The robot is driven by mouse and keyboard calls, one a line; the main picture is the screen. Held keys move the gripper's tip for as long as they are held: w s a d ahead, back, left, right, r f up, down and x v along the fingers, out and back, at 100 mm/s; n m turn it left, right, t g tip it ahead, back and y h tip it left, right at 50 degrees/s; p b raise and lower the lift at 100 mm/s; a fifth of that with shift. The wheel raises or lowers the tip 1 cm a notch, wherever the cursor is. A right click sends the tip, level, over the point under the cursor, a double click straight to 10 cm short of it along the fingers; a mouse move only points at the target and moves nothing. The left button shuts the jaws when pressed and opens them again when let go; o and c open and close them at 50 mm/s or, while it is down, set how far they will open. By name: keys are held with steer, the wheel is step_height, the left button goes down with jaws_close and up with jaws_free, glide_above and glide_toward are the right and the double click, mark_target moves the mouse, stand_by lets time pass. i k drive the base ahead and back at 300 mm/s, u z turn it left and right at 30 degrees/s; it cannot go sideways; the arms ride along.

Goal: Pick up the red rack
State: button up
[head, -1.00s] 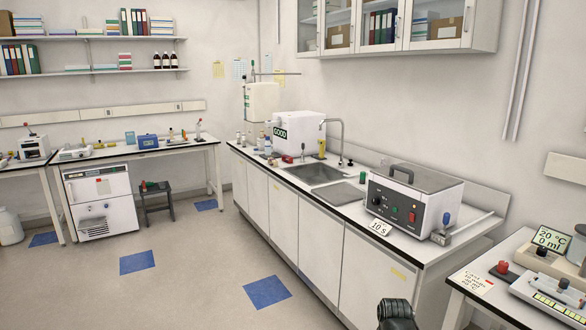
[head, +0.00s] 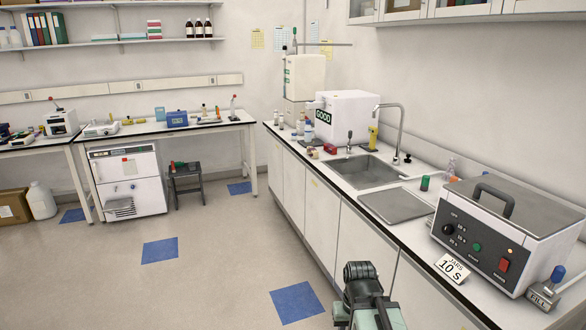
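I cannot pick out a red rack for certain. A small red object (head: 330,149) lies on the sink bench, left of the sink, too small to identify. Part of my arm shows at the bottom centre, in front of the sink bench cupboards. My gripper's fingers are not visible, and nothing held can be seen.
The long sink bench (head: 385,215) runs along the right, with a sink (head: 362,170) and a grey-lidded bath (head: 500,235). A white under-bench appliance (head: 128,180) stands at the back left. The floor (head: 210,275) on the left is open.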

mark_target(326, 145)
steer(key=u, duration=0.3)
steer(key=i, duration=2.1)
steer(key=u, duration=0.2)
steer(key=i, duration=2.2)
steer(key=z, duration=0.3)
